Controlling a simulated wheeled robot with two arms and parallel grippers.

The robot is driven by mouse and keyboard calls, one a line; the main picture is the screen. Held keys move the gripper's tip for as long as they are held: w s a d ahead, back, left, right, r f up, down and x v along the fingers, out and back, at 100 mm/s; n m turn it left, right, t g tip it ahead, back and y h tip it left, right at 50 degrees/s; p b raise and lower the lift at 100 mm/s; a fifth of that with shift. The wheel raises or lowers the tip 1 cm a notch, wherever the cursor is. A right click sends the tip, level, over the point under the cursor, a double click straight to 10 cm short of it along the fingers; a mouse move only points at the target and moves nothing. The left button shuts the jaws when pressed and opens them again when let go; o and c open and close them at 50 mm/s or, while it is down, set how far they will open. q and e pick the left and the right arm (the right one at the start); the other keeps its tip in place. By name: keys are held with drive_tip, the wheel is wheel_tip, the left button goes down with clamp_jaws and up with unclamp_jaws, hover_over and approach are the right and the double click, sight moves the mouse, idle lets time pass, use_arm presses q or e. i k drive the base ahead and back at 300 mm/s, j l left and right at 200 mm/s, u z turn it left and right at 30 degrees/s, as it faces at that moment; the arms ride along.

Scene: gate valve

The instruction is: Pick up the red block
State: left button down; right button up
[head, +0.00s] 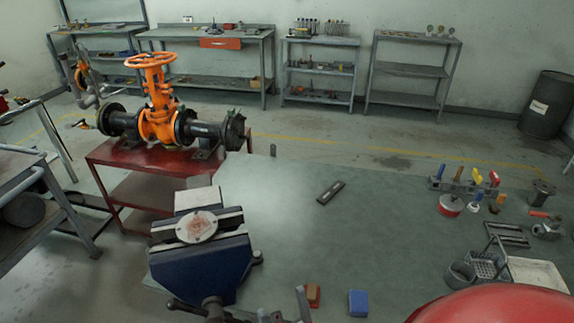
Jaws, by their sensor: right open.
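The red block (314,296) is small and orange-red. It lies on the grey-green bench top near the bottom edge of the head view, just left of a blue block (358,303). My right gripper (286,311) is at the bottom edge, partly cut off. It is open, its visible finger standing just left of the red block. I see nothing held in it, and I cannot tell whether it touches the block. My left gripper is not in view.
A blue vise (200,257) stands left of the gripper. A large red rounded shape (490,307) fills the bottom right. A tool rack (465,187) and a white tray (538,272) are at the right. The bench middle is mostly clear around a dark bar (330,192).

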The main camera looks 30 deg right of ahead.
sight(312, 289)
drive_tip(key=k+z, duration=0.15)
drive_tip(key=z, duration=0.3)
drive_tip(key=k+l+z, duration=0.1)
drive_tip(key=z, duration=0.35)
